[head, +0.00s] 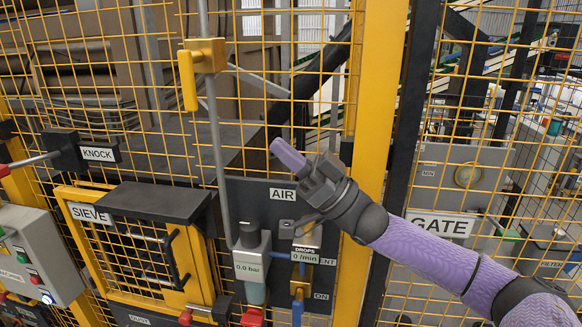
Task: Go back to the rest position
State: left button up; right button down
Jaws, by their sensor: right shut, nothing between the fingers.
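My right gripper (281,150) is in the middle of the head view, its purple fingers together and empty. It points up and to the left, in front of the yellow mesh fence and just above the AIR panel (283,214). Its arm comes in from the lower right. I cannot tell whether the gripper touches anything behind it. My left gripper is not in view.
A yellow valve handle (188,80) sits on a grey pipe at upper left. Below are the grey-topped SIEVE box (160,202), the KNOCK block (82,150) and a button box (38,255). A yellow post (380,90) stands beside the GATE sign (440,224).

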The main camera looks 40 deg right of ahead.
jog(key=a+f+m+g+h, duration=0.1)
jog(key=a+f+m+h, duration=0.2)
jog(key=f, duration=0.5)
jog(key=a+f+m+g+h, duration=0.1)
jog(key=a+f+g+h, duration=0.1)
jog(key=f+h, duration=0.5)
jog(key=a+f+m+g+h, duration=0.1)
jog(key=a+f+m+h, duration=0.2)
jog(key=f, duration=0.6)
jog(key=s+a+f+g+h, duration=0.25)
jog(key=s+f+g, duration=0.35)
jog(key=s, duration=0.4)
jog(key=s+a+f+g+h, duration=0.1)
jog(key=s+a+f+g, duration=0.2)
jog(key=s+f+g, duration=0.5)
notch_tip(320, 180, down, 22)
jog(key=s+r+n+b, duration=0.1)
jog(key=s+b, duration=0.2)
jog(key=b, duration=0.5)
jog(key=s+d+f+b, duration=0.2)
jog(key=s+f+b, duration=0.2)
jog(key=s+f, duration=0.3)
jog(key=s+d+f+g+b, duration=0.1)
jog(key=s+f+b, duration=0.3)
jog(key=f, duration=1)
jog(key=s, duration=0.3)
jog(key=shift+d+f+h, duration=0.2)
jog(key=shift+d+h, duration=0.15)
jog(key=shift+d, duration=0.05)
